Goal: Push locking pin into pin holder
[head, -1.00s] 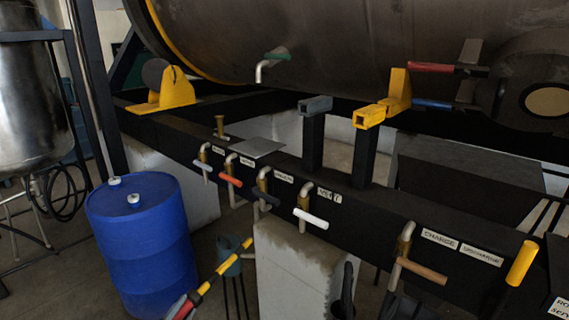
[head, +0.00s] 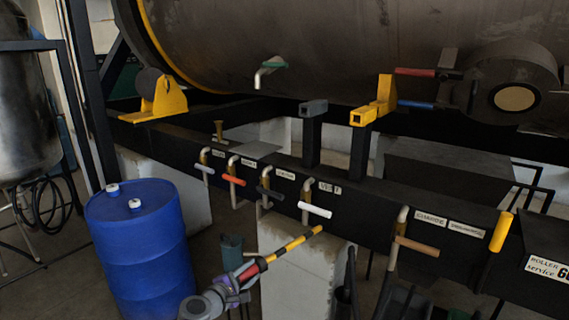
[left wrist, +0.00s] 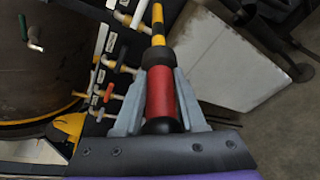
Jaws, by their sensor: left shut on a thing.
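The locking pin has a yellow-and-black striped rod (head: 290,243) and a red grip. My left gripper (head: 247,272) is shut on the red grip, which shows between its fingers in the left wrist view (left wrist: 161,92). A yellow square-tube holder (head: 364,116) and a grey square-tube one (head: 313,107) stand on black posts above and beyond the pin. The pin is well apart from both. Which one is the pin holder I cannot tell. My right gripper is not in view.
A black beam (head: 350,205) carries several valves with coloured handles, close behind the pin tip. A blue drum (head: 140,245) stands at the left. The concrete block (head: 300,265) stands below the beam. The large cylinder (head: 330,50) fills the back.

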